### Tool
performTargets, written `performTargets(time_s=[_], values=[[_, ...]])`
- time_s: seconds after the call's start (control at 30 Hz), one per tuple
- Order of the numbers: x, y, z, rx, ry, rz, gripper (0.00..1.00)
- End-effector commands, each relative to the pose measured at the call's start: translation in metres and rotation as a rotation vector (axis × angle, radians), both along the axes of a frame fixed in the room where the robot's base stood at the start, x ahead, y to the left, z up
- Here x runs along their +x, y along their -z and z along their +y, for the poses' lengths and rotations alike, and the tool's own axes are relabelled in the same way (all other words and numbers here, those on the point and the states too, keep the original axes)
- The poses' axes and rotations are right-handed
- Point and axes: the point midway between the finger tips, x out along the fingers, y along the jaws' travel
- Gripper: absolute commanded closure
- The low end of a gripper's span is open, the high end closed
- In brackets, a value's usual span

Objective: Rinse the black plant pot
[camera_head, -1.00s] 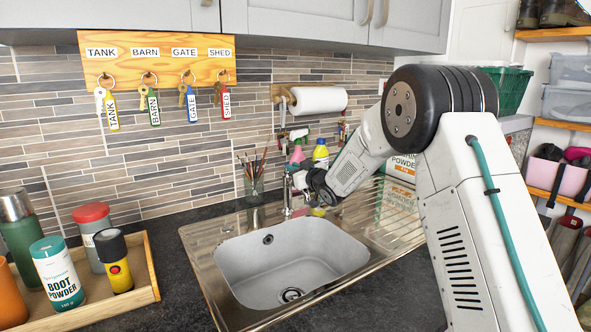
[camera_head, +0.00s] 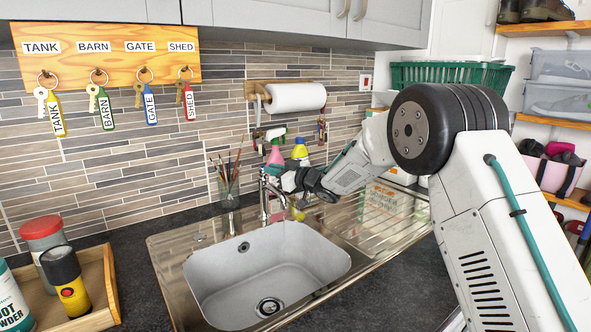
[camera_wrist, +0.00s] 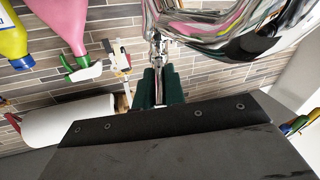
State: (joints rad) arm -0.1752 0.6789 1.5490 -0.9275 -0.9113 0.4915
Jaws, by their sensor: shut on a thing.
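My gripper (camera_head: 288,181) is at the chrome tap (camera_head: 265,200) behind the sink. In the wrist view its dark green fingers (camera_wrist: 158,88) are closed around the end of a thin chrome part of the tap, which looks like its lever (camera_wrist: 157,50). The shiny tap body (camera_wrist: 235,30) fills the top right there. The grey sink bowl (camera_head: 215,278) looks empty, and I see no stream of water. I see no black plant pot in either view.
A pink spray bottle (camera_head: 276,153) and a yellow bottle (camera_head: 300,152) stand behind the tap. A glass of brushes (camera_head: 228,190) stands to its left. The ribbed drainer (camera_head: 375,232) is right of the bowl. A wooden tray (camera_head: 105,285) holds containers at lower left.

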Motion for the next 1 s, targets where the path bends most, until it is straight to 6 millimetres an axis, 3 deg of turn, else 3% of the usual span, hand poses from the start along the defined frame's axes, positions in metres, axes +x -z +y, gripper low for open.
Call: performTargets(time_s=[0.23,0.27,0.33,0.67,1.0], values=[[0.000,0.000,0.000,-0.001,-0.001,0.001,1.00],[0.000,0.000,0.000,-0.002,-0.001,0.000,0.85],[0.000,0.000,0.000,-0.002,-0.001,0.000,0.66],[-0.002,0.000,-0.002,-0.001,0.000,0.001,0.66],[-0.036,0.000,-0.043,-0.001,0.001,0.001,0.66]])
